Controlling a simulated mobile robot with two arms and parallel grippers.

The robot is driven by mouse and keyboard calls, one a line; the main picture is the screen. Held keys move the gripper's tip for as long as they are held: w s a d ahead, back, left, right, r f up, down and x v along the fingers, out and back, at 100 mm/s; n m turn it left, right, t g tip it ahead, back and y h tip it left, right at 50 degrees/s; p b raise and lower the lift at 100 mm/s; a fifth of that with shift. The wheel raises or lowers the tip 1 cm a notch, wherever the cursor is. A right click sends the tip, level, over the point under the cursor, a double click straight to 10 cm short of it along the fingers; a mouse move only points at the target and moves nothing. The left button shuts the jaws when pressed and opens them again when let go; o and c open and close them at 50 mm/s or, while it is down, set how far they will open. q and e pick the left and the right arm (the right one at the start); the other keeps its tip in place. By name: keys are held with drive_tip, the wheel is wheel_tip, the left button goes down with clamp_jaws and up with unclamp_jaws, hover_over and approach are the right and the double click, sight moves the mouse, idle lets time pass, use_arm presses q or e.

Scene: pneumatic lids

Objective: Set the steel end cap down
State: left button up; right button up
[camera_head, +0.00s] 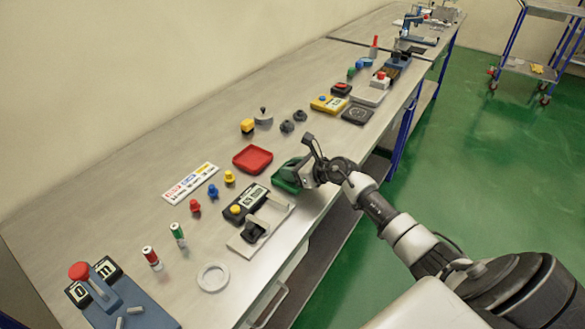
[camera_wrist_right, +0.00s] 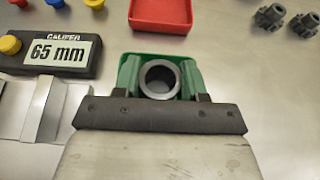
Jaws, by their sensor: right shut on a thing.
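The steel end cap (camera_wrist_right: 159,80) is a short grey ring with a round dark bore. It shows in the right wrist view, between the fingers of my right gripper (camera_wrist_right: 160,84), which is shut on it. The green tray (camera_wrist_right: 160,56) lies under and around the cap; I cannot tell whether the cap touches its floor. In the head view my right gripper (camera_head: 300,178) is at the green tray (camera_head: 284,174) near the bench's front edge, and the cap is hidden there. My left gripper is not in view.
A red tray (camera_head: 253,158) lies just behind the green one. The caliper block (camera_head: 246,203) with its "65 mm" display stands close to the left. Two dark knobbed parts (camera_wrist_right: 287,19) lie to the right. A white ring (camera_head: 213,277) lies farther left.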

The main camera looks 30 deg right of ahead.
drive_tip(key=o, duration=1.2)
drive_tip(key=shift+s+d+r, duration=0.1)
drive_tip(key=shift+s, duration=0.05)
drive_tip(key=b+v, duration=0.1)
drive_tip(key=v, duration=0.9)
drive_tip(key=shift+s+d+b, duration=0.15)
drive_tip(key=shift+s+b, duration=0.15)
drive_tip(key=shift+s+d+r, duration=0.2)
drive_tip(key=shift+s+r, duration=0.15)
drive_tip(key=shift+s, duration=0.1)
